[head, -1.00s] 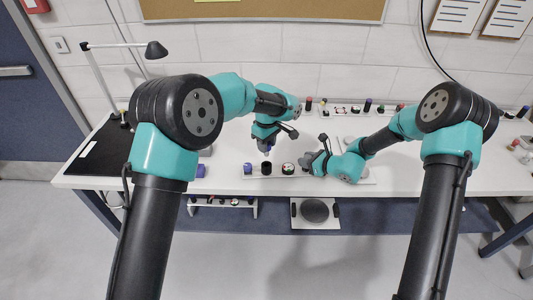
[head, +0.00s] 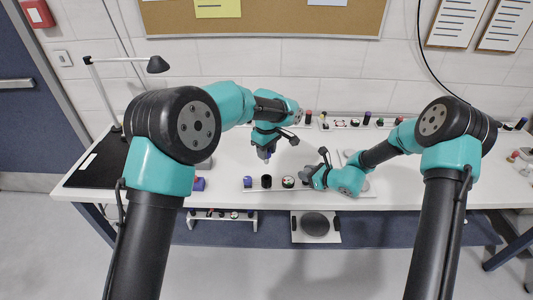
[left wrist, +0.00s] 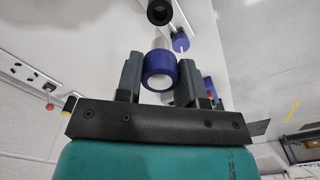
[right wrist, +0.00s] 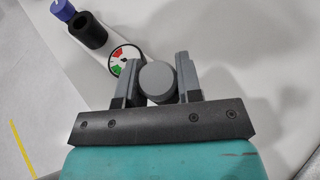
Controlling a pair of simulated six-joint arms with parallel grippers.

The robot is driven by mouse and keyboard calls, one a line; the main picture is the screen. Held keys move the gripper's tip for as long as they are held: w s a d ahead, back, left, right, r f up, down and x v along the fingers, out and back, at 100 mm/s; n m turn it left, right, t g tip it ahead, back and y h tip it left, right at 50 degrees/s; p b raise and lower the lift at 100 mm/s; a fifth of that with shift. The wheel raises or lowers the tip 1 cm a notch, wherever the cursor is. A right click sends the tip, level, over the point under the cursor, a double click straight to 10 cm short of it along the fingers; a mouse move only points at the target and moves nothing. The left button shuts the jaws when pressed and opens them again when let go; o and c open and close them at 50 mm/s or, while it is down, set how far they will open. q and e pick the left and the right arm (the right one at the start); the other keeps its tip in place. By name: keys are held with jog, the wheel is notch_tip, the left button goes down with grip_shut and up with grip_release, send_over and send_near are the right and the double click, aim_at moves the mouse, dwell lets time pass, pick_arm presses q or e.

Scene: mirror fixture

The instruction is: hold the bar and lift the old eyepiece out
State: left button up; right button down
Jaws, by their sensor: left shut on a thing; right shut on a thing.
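The pale bar (head: 268,191) lies along the table's front. It carries a blue-topped piece (head: 248,182), an open black tube (head: 266,181) and a round dial (head: 288,182). My left gripper (head: 265,153) is shut on the old eyepiece (left wrist: 159,71), which has a purple-blue ring and a silvery barrel, and holds it above the black tube, clear of it. The tube also shows in the left wrist view (left wrist: 159,12). My right gripper (right wrist: 158,84) is shut on a grey round knob (right wrist: 158,78) at the bar, beside the dial. The knob's lower part is hidden.
A row of small coloured parts (head: 367,118) stands along the table's back. A black mat (head: 98,165) and a lamp (head: 157,64) are at the left. A blue-purple piece (head: 198,184) lies near the front edge. The white tabletop is clear left of centre.

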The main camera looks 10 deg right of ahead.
pick_arm(q)
jog(key=shift+r, duration=1.9)
pick_arm(e)
jog(key=c, duration=0.7)
grip_release()
jog(key=v, duration=1.2)
